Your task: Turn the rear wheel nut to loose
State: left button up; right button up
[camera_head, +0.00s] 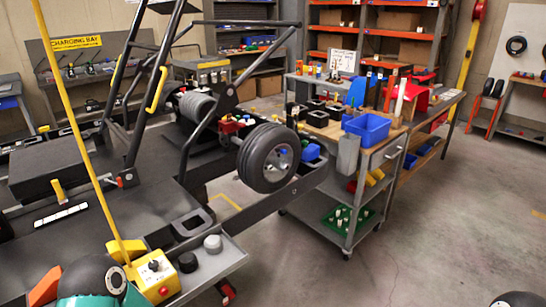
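The wheel (253,160) is a black tyre with a grey hub, mounted upright on the dark kart frame (310,183) near the middle of the view. A small blue piece at the hub's centre looks like the wheel nut (283,152). It is too small to tell how far it is turned. Neither of my grippers can be made out. Rounded black and teal parts at the bottom left and bottom edge look like my arm links, well below and apart from the wheel.
A grey wheeled cart (365,160) with a blue bin (367,128) stands just right of the wheel. A yellow control box (155,277) and yellow pole (85,140) are at the left. Shelves line the back. Floor (430,230) at the right is clear.

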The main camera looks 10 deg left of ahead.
aim_at(284, 166)
jog(key=z, duration=1.5)
jog(key=i, duration=0.1)
jog(key=u, duration=2.6)
jog(key=k, duration=1.1)
jog(key=z, duration=0.7)
jog(key=i, duration=1)
jog(key=u, duration=0.05)
